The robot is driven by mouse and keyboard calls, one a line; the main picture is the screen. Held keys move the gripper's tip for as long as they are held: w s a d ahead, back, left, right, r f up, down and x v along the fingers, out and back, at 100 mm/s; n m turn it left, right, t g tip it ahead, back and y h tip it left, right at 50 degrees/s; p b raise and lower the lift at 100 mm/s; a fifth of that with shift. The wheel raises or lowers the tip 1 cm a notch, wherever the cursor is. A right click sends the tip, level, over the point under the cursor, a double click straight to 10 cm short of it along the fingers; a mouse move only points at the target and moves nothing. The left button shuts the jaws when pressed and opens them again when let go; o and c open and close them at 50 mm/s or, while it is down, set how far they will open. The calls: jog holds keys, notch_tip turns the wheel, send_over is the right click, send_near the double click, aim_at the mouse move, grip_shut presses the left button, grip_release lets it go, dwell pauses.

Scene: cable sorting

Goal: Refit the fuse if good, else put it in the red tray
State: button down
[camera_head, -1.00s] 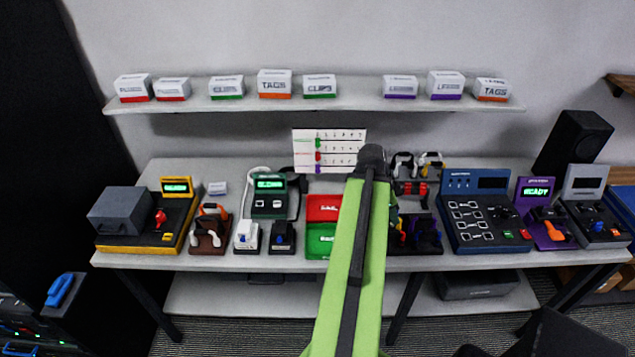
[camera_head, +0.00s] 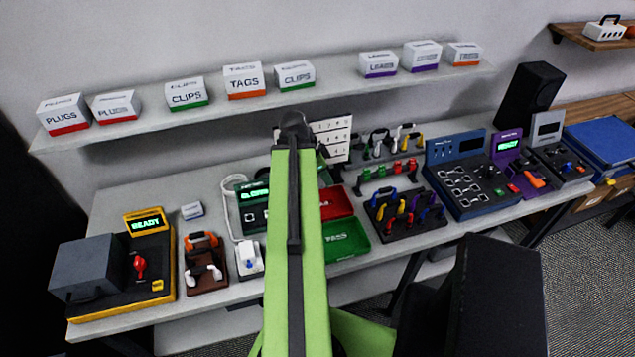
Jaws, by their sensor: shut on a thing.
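The red tray (camera_head: 334,216) lies on the bench just right of my raised green arm, which hides its left part. A green tray (camera_head: 350,250) marked PASS adjoins it in front and is also partly covered. I cannot pick out the fuse in this view. My gripper is not visible; my arm rises through the middle of the picture and blocks what is behind it. A green-screened tester (camera_head: 252,200) stands left of the arm, partly hidden. A white unit (camera_head: 248,258) sits in front of it.
A yellow-based machine (camera_head: 150,215) reading READY stands at left. A rack of coloured loops (camera_head: 405,215) and a blue panel (camera_head: 468,190) stand right of the trays. A shelf (camera_head: 330,80) with labelled boxes runs above the bench. My black body part covers the lower right.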

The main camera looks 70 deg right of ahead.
jog(key=shift+m, duration=0.3)
jog(key=f+b, duration=0.4)
jog(key=w+d+f+b, duration=0.1)
jog(key=f+b, duration=0.3)
jog(key=d+f+b, duration=0.1)
jog(key=f+b, duration=0.2)
jog(key=f, duration=0.1)
jog(key=shift+w+d+f+b, duration=0.1)
jog(key=shift+w+b, duration=0.2)
jog(key=shift+b, duration=0.1)
jog(key=shift+f, duration=0.1)
dwell(0.4)
jog(key=shift+f+b, duration=0.35)
jog(key=shift+b, duration=0.1)
jog(key=shift+f+b, duration=0.45)
dwell(0.7)
jog(key=c, duration=1.3)
grip_release()
jog(key=shift+c, duration=0.2)
